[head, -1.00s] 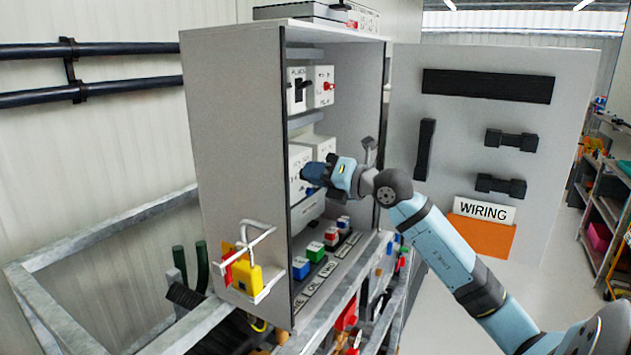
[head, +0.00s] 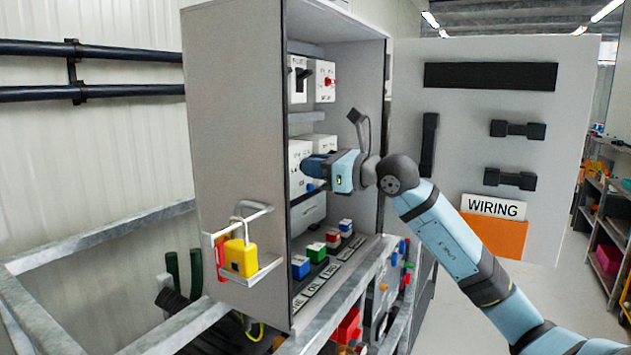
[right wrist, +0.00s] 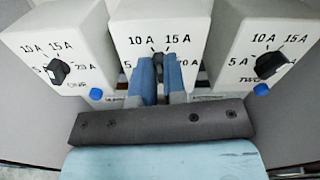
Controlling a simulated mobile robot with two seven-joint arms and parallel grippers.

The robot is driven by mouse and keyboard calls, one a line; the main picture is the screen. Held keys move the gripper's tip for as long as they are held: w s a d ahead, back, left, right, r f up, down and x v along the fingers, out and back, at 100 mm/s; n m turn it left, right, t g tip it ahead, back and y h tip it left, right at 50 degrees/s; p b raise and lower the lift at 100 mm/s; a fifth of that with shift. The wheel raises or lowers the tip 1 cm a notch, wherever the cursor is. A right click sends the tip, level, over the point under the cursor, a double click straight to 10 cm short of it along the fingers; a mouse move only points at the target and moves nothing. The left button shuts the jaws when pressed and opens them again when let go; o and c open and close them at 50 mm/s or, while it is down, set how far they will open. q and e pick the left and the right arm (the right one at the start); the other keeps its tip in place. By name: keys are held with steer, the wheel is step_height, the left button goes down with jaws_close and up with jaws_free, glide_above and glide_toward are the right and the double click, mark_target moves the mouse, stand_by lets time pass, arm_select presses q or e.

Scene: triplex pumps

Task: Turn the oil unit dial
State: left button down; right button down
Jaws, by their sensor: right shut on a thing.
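Three white units with black dials stand side by side in the right wrist view, each marked around its dial from 5 A upward. The left dial (right wrist: 59,71) and the right dial (right wrist: 270,64) are uncovered. The middle dial (right wrist: 158,60) is dark and mostly hidden between the fingers of my right gripper (right wrist: 160,66), which is shut on it. The middle unit's name label is covered, so I cannot read it. In the head view, my right gripper (head: 312,168) reaches into the grey cabinet (head: 240,130) at the white units (head: 297,155). My left gripper is out of view.
The cabinet door (head: 480,140) stands open at right with a WIRING label (head: 492,207). Coloured buttons (head: 318,253) line the cabinet floor below my arm. A yellow padlock (head: 240,258) hangs on the left outer side. Upper switches (head: 325,82) sit above the units.

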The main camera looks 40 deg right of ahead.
arm_select(q)
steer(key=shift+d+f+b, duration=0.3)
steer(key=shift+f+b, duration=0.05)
steer(key=shift+b, duration=1.05)
arm_select(e)
steer(key=shift+a+n, duration=0.1)
steer(key=shift+n, duration=1.6)
steer(key=c, duration=1.2)
jaws_free()
steer(key=shift+s, duration=0.1)
